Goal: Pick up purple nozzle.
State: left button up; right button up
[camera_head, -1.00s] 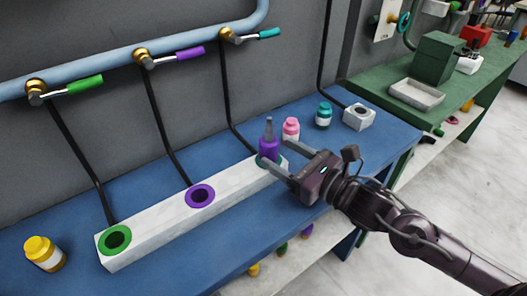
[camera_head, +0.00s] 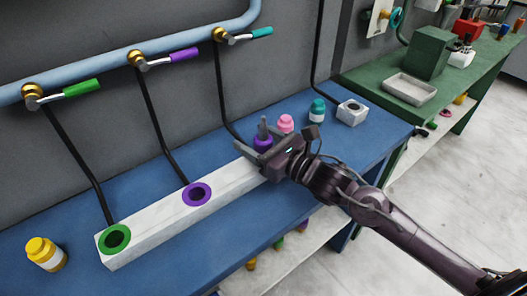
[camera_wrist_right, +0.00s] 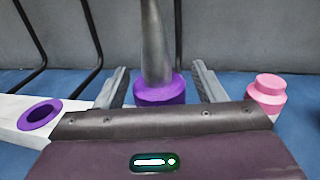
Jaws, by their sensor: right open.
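The purple nozzle (camera_head: 263,141) has a purple base and a grey tapered tip. It stands upright at the right end of the white block (camera_head: 160,216). My right gripper (camera_head: 254,144) is open around it, one finger on each side. In the right wrist view the nozzle (camera_wrist_right: 160,92) stands between the two fingers (camera_wrist_right: 158,88), with gaps visible on both sides. The gripper's body hides the nozzle's lower part there. My left gripper is not in view.
A pink bottle (camera_head: 286,124) stands close behind the right gripper, with a teal bottle (camera_head: 317,111) and a white socket block (camera_head: 352,112) further right. A yellow bottle (camera_head: 45,254) stands at the far left. The blue table (camera_head: 205,263) is clear in front of the white block.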

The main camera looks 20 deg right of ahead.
jog(key=c, duration=1.2)
